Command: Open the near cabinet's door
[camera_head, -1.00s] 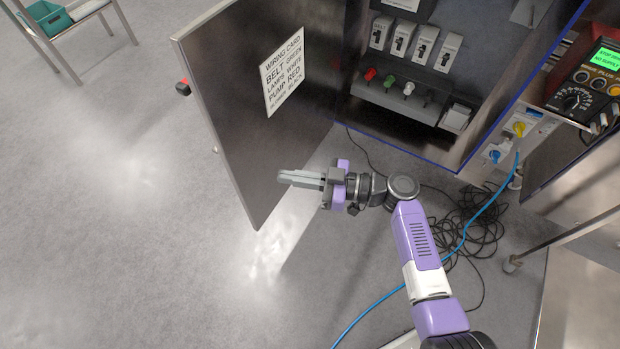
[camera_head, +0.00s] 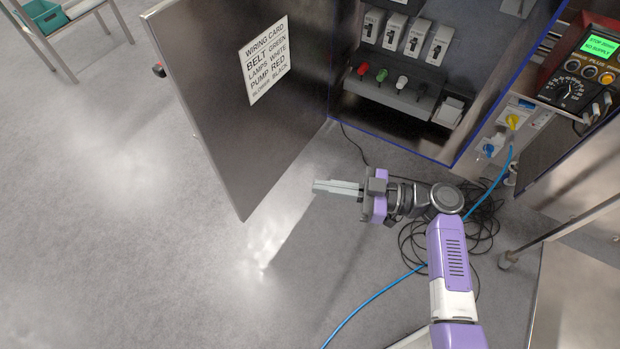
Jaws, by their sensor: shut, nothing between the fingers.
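The near cabinet (camera_head: 432,152) stands at the top middle with its blue-edged front frame facing me. Its metal door (camera_head: 215,110) is swung wide open to the left, its inner face showing a white wiring card (camera_head: 264,60). Inside the cabinet are several switches (camera_head: 417,37) and a shelf with coloured plugs (camera_head: 381,76). My gripper (camera_head: 318,187) is shut and empty. It points left, in front of the cabinet opening and to the right of the door's lower free corner, apart from the door.
A blue cable (camera_head: 375,296) and tangled black cables (camera_head: 412,238) lie on the floor around my arm. A meter with a green screen (camera_head: 601,44) is at the right. A rack with a teal bin (camera_head: 44,14) stands far left. The left floor is clear.

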